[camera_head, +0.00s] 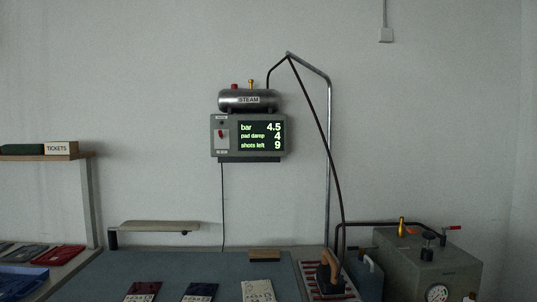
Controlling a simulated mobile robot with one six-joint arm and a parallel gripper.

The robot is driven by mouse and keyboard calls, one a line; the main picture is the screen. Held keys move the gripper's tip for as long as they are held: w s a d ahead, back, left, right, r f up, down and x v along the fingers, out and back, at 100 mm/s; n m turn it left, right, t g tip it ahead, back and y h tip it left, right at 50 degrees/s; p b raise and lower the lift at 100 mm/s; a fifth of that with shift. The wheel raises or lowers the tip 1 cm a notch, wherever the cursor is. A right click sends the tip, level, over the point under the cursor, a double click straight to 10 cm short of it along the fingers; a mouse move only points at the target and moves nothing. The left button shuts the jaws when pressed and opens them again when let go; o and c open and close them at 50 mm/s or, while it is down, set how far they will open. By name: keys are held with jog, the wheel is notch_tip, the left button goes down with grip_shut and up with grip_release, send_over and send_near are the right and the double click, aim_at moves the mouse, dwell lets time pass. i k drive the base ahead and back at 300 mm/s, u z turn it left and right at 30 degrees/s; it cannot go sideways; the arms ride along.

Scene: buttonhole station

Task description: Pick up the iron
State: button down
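The iron (329,275) stands at the right end of the worktable, with a tan curved handle on top and a dark body. It rests on a stand with red strips (313,284). A dark hose (323,130) runs from an overhead pole down to the area of the iron. The bottom of the iron and part of its stand are near the lower edge of the picture. My gripper is not in view.
A grey boiler box (442,262) with valves stands right of the iron, a metal pole (328,170) behind it. Garment pieces (201,291) and a wooden block (264,255) lie on the blue-grey table (170,270).

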aim_at(328, 287)
jog(key=z, duration=0.7)
jog(key=i, duration=1.6)
jog(key=u, duration=0.25)
